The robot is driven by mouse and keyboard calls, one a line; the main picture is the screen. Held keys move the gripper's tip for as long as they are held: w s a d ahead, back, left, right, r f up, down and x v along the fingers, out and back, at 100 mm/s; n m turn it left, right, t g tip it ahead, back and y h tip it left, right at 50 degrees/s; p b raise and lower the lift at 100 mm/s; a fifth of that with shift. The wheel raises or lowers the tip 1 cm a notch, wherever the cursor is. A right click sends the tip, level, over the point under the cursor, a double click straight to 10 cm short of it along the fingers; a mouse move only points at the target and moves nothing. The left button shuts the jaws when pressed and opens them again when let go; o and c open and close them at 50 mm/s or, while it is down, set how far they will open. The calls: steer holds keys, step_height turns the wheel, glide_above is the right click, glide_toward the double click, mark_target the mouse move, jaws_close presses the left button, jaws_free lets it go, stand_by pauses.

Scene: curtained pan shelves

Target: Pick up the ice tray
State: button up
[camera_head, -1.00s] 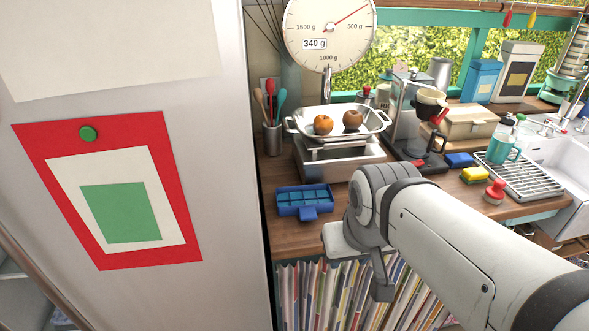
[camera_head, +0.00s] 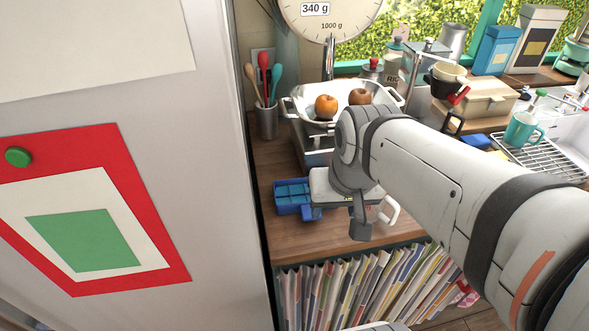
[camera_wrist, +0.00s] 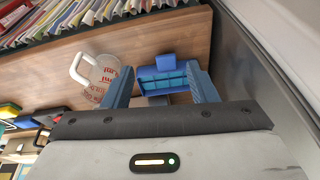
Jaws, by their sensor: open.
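The blue ice tray (camera_head: 290,196) lies on the wooden counter near its left end, partly hidden by my gripper in the head view. My gripper (camera_wrist: 160,67) is open, with its two blue fingers on either side of the ice tray (camera_wrist: 163,78) as seen in the wrist view. The tray lies beyond the fingers, and I cannot tell how far. In the head view my gripper's fingers are hidden behind its body.
A mug with red print (camera_wrist: 106,74) stands close beside the left finger in the wrist view. A scale with a white pan (camera_head: 290,105) holding two fruits stands behind the tray. A tall grey cabinet side (camera_head: 215,120) bounds the left. Folders (camera_head: 340,285) fill the shelf below.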

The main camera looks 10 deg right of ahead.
steer(key=o, duration=0.4)
steer(key=w+f+m+b, duration=0.1)
steer(key=w+m, duration=0.1)
steer(key=w+f+m+g+y+b, duration=0.1)
steer(key=w+f+m, duration=0.1)
steer(key=m, duration=0.1)
steer(key=w+f+m+g+b, duration=0.1)
steer(key=w+f+m, duration=0.1)
steer(key=m, duration=0.1)
steer(key=shift+w+d+f+y+b, duration=0.1)
steer(key=shift+w+d+y+b, duration=0.1)
steer(key=shift+d+y+b, duration=0.2)
steer(key=w+d+f+m+g+y+b, duration=0.1)
steer(key=w+d+f+m+y+b, duration=0.15)
steer(key=w+f+m, duration=0.4)
steer(key=shift+w+a+f+m, duration=0.15)
steer(key=shift+a+f+m, duration=0.45)
steer(key=shift+f, duration=0.35)
steer(key=shift+w+a+f+m, duration=0.15)
steer(key=shift+a+f+m, duration=0.2)
steer(key=shift+a+f, duration=0.45)
steer(key=shift+w+a+f+m, duration=0.15)
steer(key=shift+a+f+m, duration=0.35)
steer(key=shift+f, duration=0.55)
